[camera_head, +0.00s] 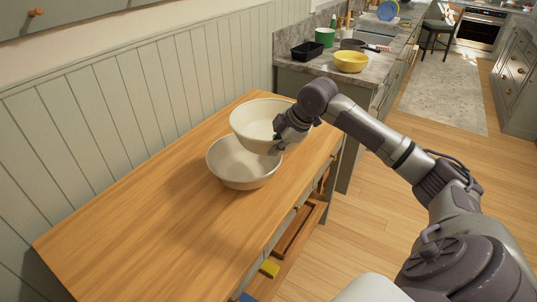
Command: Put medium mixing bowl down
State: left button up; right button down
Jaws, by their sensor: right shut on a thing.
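Two pale cream bowls show near the middle of the head view. My right gripper (277,147) is shut on the rim of the upper bowl (257,117), at its right side. This bowl is close to upright and overlaps the far edge of the lower bowl (242,174) in the picture. I cannot tell whether the two bowls touch. The lower bowl sits on the wooden tabletop (150,235). Which of the two is the medium mixing bowl is not marked, but the held one fits. My left gripper is out of view.
The tabletop's left and near part is clear. An open drawer (298,232) sticks out on the table's right side, with a yellow item (270,268) below it. A stone counter behind holds a yellow bowl (351,62), a black container (307,50) and a green pot (325,37).

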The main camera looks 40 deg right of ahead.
aim_at(247, 148)
jog(key=w+a+f, duration=0.1)
jog(key=w, duration=0.1)
jog(key=w+a+f+p, duration=0.1)
jog(key=w+a+f, duration=0.1)
jog(key=w, duration=0.1)
jog(key=w+a+f+p, duration=0.1)
jog(key=w, duration=0.2)
jog(key=shift+w+a+f, duration=0.25)
jog(key=shift+f, duration=0.15)
notch_tip(247, 148, down, 4)
jog(key=shift+f+p, duration=0.15)
jog(key=shift+p, duration=0.75)
jog(key=shift+f, duration=0.6)
jog(key=c, duration=1.6)
grip_release()
jog(key=shift+s+f, duration=0.15)
jog(key=shift+f, duration=0.1)
jog(key=shift+o, duration=1.4)
jog(key=shift+r, duration=0.2)
